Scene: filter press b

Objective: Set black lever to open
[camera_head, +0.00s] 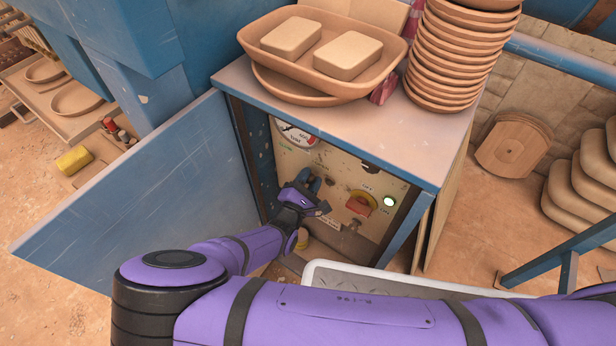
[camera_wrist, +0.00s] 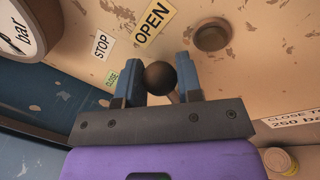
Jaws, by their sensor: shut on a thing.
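The black lever ends in a dark round knob (camera_wrist: 159,77), seen in the wrist view against the beige control panel. My gripper (camera_wrist: 156,72) has its two blue fingers on either side of this knob and is shut on it. A short piece of stem shows below the knob; the lever's base is hidden. In the head view my gripper (camera_head: 314,188) is at the panel and hides the lever.
The panel sits inside a blue cabinet, its door (camera_head: 150,190) swung open at left. Trays and stacked bowls (camera_head: 458,55) stand on the cabinet top.

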